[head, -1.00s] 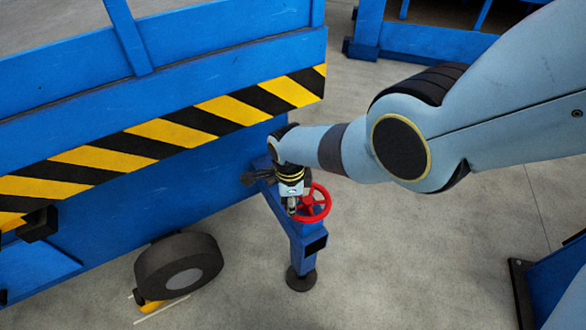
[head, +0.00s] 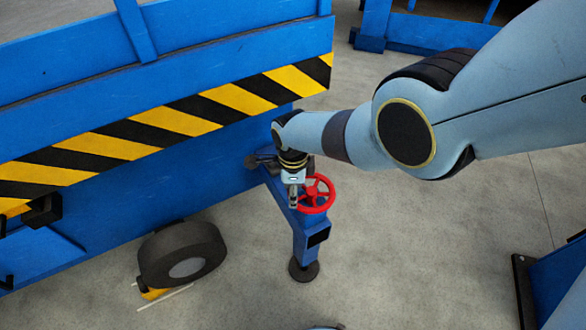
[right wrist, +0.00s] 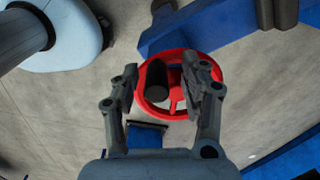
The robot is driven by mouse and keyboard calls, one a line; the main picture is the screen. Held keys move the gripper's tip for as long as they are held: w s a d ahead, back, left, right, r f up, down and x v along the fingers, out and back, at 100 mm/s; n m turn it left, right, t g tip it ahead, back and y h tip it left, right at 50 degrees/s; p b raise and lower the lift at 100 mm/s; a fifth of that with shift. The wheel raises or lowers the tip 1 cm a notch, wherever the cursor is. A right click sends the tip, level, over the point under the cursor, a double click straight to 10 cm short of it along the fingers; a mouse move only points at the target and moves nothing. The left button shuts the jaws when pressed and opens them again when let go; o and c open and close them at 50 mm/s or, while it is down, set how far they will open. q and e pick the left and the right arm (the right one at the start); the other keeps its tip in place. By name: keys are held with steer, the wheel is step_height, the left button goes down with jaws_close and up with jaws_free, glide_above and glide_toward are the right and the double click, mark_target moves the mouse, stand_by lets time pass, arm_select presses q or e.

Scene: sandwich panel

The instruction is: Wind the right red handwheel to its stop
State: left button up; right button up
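The red handwheel (head: 318,194) sits on top of a blue outrigger leg (head: 306,240) at the corner of the blue trailer. It also shows in the right wrist view (right wrist: 176,112), with a black knob (right wrist: 156,80) standing from its rim. My right gripper (head: 293,197) is at the wheel's left side in the head view. In the right wrist view my right gripper (right wrist: 163,76) is open, with the knob between its fingers and visible gaps on both sides. My left gripper is not in view.
The blue trailer side (head: 110,205) with a black and yellow stripe band (head: 170,118) stands close to the left of my gripper. A wheel (head: 182,256) is below it. Another blue frame (head: 425,35) stands at the back.

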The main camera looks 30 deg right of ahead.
steer(key=shift+r, duration=0.1)
step_height(320, 180, up, 12)
stand_by(0.9)
stand_by(0.3)
